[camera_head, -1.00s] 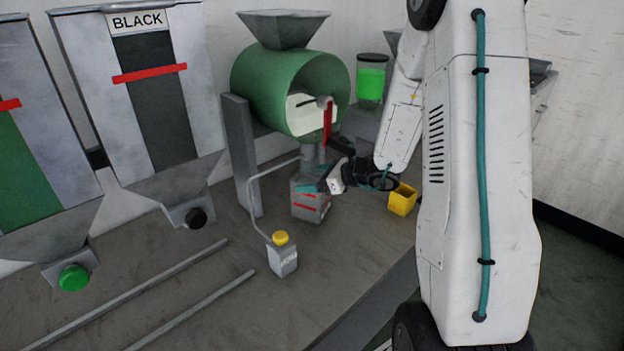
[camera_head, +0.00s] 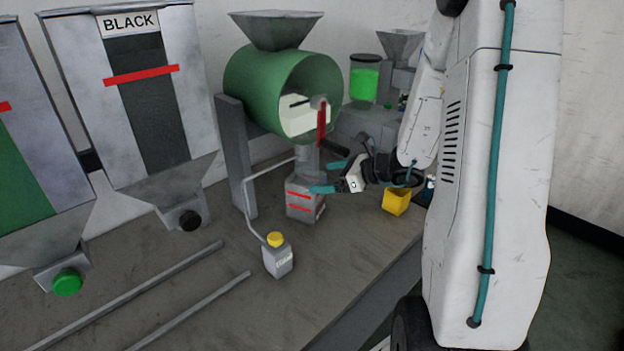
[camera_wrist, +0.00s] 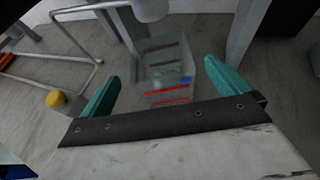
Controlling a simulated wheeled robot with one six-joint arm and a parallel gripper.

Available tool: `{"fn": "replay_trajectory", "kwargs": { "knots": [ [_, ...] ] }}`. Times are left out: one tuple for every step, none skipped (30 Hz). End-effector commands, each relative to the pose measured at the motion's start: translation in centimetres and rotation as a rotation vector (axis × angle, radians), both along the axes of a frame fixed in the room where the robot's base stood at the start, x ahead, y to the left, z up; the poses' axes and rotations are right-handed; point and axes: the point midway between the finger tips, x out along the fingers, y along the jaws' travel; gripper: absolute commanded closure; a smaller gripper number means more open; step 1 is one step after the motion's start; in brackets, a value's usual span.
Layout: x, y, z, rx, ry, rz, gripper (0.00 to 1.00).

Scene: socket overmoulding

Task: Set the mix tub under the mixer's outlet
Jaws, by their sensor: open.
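The mix tub (camera_head: 305,203), a clear grey box with red lines, stands upright on the bench below the outlet (camera_head: 307,160) of the green mixer drum (camera_head: 262,88). In the wrist view the tub (camera_wrist: 165,72) lies ahead, between and beyond the teal fingertips, with the outlet (camera_wrist: 150,8) above its far side. My gripper (camera_head: 330,177) is open and empty, just right of the tub. The wrist view shows the gripper (camera_wrist: 160,85) with its fingers spread wide, apart from the tub. Whether the outlet touches the tub's rim is unclear.
A yellow-capped bottle (camera_head: 278,257) and bent rod stand left of the tub. A yellow cup (camera_head: 396,201) stands near the bench's right edge. Two rails (camera_head: 190,312) lie at front left. The mixer's grey legs (camera_head: 237,160) flank the tub. The bench front is clear.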

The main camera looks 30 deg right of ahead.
Motion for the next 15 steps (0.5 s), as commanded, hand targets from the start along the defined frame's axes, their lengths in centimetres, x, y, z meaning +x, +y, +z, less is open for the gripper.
{"fn": "replay_trajectory", "kwargs": {
  "knots": [
    [-0.9,-0.7,0.5,-0.002,-0.002,-0.004,0.0],
    [-1.3,-1.0,0.7,-0.002,-0.004,-0.004,0.0],
    [-1.9,-1.4,1.0,-0.002,-0.002,-0.004,0.0],
    [-2.3,-1.6,1.2,-0.001,-0.001,-0.004,0.0],
    [-2.6,-1.8,1.3,-0.001,-0.001,-0.004,0.0],
    [-3.0,-2.1,1.5,-0.001,-0.002,-0.002,0.0],
    [-3.2,-2.2,1.7,-0.001,-0.002,-0.002,0.0],
    [-3.5,-2.3,1.8,0.0,-0.001,-0.002,0.0],
    [-3.7,-2.5,1.9,0.0,-0.001,-0.001,0.0],
    [-3.8,-2.6,1.9,0.0,-0.001,-0.001,0.0],
    [-3.9,-2.6,2.0,0.001,-0.001,0.0,0.0],
    [-4.0,-2.7,2.0,0.0,0.0,0.0,0.0],
    [-4.1,-2.7,2.0,0.0,0.0,0.0,0.0],
    [-4.1,-2.7,2.0,0.0,0.0,0.0,0.0],
    [-4.1,-2.7,2.0,0.0,0.0,0.0,0.0]
  ]
}}
